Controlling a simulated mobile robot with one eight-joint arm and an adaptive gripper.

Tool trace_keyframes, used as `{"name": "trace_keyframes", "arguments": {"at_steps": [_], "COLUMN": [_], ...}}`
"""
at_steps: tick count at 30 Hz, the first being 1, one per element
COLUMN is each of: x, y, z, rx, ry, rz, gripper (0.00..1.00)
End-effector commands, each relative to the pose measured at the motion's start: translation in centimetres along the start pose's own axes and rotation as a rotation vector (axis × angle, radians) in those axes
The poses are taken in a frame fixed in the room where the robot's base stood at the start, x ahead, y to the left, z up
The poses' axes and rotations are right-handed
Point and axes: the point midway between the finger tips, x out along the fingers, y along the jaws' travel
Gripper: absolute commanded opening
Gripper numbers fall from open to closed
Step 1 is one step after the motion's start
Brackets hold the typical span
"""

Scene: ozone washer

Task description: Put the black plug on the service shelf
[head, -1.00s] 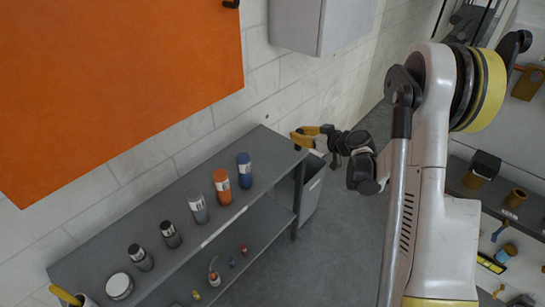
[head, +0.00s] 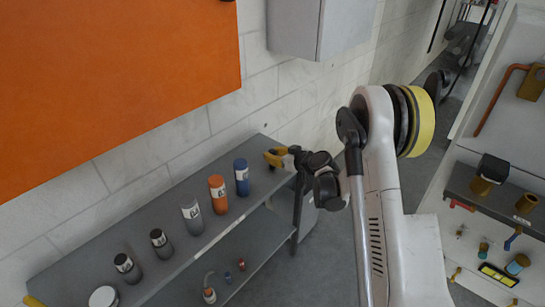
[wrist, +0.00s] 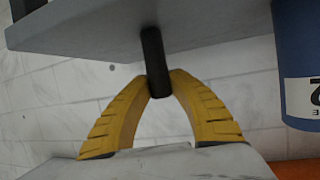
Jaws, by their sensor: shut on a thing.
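The black plug (wrist: 153,55) is a slim dark cylinder, gripped near one end between the two yellow fingers of my gripper (wrist: 157,85) in the wrist view. In the head view my gripper (head: 272,157) is at the right end of the grey shelf (head: 180,200), just right of a blue bottle (head: 241,178). The plug cannot be made out there. In the wrist view, which appears upside down, the plug overlaps the grey shelf slab (wrist: 90,28). I cannot tell whether it touches the slab. The blue bottle (wrist: 300,45) shows at the right.
An orange bottle (head: 218,194), a grey bottle (head: 192,216) and several dark jars stand along the shelf top. Small items sit on its lower level. A grey cabinet (head: 310,28) hangs above. A dark rack (head: 480,200) with fittings stands at the right.

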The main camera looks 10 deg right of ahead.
Motion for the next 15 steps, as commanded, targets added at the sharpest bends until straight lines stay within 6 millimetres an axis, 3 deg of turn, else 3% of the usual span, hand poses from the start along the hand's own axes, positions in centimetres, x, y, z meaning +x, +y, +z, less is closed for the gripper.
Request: {"name": "trace_keyframes", "arguments": {"at_steps": [6,7,9,15], "x": [0.09,0.09,0.07,0.07], "y": [0.01,0.01,0.01,0.0], "z": [0.22,0.22,0.2,0.2], "rx": [0.0,0.0,0.0,0.0], "ry": [0.0,0.0,0.0,0.0], "rz": [0.0,0.0,0.0,0.0], "gripper": [0.0,0.28,0.43,0.43]}}
